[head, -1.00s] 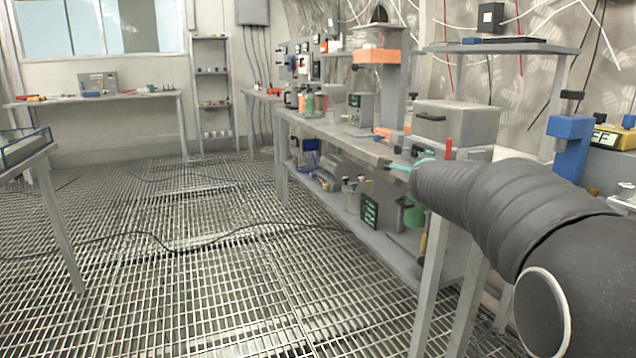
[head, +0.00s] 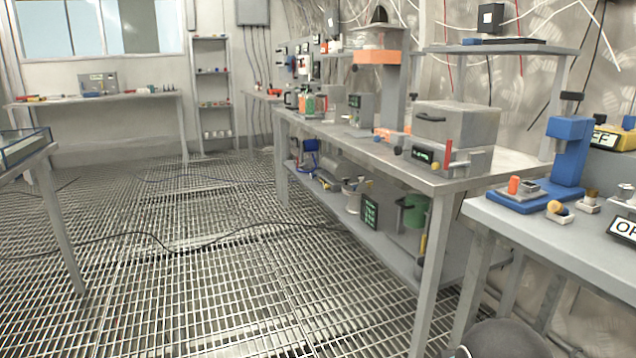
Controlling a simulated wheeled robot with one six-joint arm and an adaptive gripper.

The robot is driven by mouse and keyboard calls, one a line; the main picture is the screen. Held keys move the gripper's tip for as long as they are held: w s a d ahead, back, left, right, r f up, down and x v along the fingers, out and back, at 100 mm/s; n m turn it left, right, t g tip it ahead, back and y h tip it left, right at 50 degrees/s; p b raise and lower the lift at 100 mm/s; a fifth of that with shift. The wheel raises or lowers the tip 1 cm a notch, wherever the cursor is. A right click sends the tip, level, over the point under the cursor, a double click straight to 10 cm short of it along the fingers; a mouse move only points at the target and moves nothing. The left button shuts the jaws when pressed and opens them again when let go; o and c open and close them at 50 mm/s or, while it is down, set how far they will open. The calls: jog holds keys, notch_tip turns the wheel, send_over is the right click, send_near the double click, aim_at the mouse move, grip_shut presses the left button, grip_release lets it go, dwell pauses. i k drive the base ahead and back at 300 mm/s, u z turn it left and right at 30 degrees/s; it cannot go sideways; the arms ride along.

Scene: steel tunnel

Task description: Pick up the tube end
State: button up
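My gripper is not in view. Only a dark rounded part of my arm shows at the bottom right edge. I cannot make out a thing that is surely the tube end. On the near right table (head: 520,225), a blue stand (head: 570,150) with a flat base carries a small orange cylinder (head: 513,185) and a metal piece. A small yellow-and-white part (head: 560,210) lies in front of it. I cannot tell whether any of these is the tube end.
A long steel bench (head: 400,160) runs along the right wall, with a grey box (head: 455,125) and other devices on it.

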aim_at(555, 207)
jog(key=u, duration=0.85)
jog(key=i, duration=2.75)
jog(key=z, duration=3.25)
